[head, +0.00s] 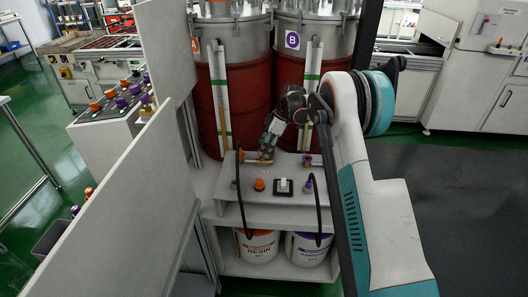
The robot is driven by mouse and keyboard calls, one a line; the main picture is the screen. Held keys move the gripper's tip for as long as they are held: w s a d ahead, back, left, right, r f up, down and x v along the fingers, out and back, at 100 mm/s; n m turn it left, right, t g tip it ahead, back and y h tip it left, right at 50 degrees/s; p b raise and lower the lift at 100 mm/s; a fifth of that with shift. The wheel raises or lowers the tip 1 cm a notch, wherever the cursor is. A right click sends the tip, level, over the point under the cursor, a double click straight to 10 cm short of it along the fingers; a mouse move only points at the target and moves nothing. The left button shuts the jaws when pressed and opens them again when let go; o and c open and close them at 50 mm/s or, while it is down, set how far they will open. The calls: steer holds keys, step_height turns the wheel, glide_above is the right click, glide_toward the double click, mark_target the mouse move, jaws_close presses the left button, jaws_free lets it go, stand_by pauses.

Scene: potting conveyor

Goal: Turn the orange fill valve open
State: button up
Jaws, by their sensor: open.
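An orange fitting (241,156), seemingly part of the orange fill valve, sits at the back left of the white bench (282,211), below drum A. My gripper (265,152) reaches down from the upper right and is open. Its fingertips are at or just above the brass-coloured part right of the orange fitting. The gripper partly covers that part, and I cannot tell whether they touch. A matching purple fitting (307,161) stands to the right, below drum B.
Orange (260,184) and purple (308,186) knobs stand at the bench front, with a white switch (283,185) between them. Dark hoses loop down both sides. Red drums A (236,100) and B (287,75) stand behind. A pale panel (105,200) borders the left.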

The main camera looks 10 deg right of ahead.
steer(key=shift+x, duration=0.9)
steer(key=shift+r, duration=0.1)
steer(key=c, duration=1.1)
steer(key=shift+o, duration=0.2)
